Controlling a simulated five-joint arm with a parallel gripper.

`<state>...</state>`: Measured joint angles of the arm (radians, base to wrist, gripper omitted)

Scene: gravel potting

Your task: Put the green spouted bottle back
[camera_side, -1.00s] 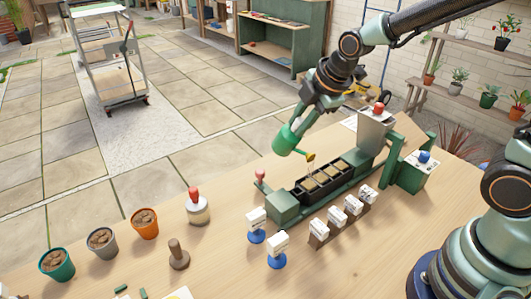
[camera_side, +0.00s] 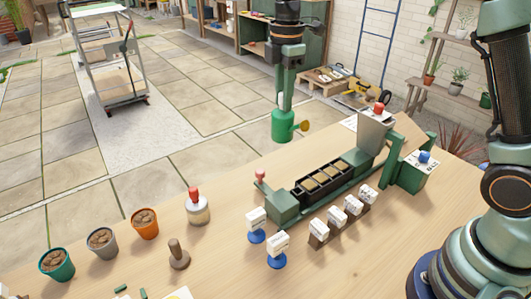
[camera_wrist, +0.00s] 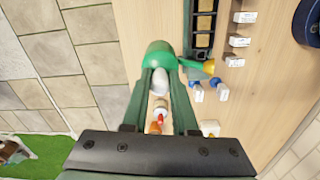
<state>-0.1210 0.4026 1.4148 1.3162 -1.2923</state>
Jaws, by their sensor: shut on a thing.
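The green spouted bottle (camera_side: 283,126) hangs upright in the side view, its yellow spout end (camera_side: 304,126) pointing right. My gripper (camera_side: 285,106) is shut on its upper part from above. The bottle appears behind the tray machine's far edge, clear of the seed tray. In the wrist view the green bottle (camera_wrist: 158,53) sits at the tips of my gripper (camera_wrist: 162,70), with the yellow spout (camera_wrist: 208,66) to the right. The seed tray (camera_side: 326,181) with brown-filled cells lies in the green machine (camera_side: 285,208). No empty stand for the bottle can be made out.
Several pots of brown lumps, including an orange pot (camera_side: 145,223), stand at the left of the wooden table (camera_side: 215,260). A red-handled stamper (camera_side: 197,206), a brown wooden stamper (camera_side: 178,255) and white label blocks (camera_side: 256,219) stand nearer.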

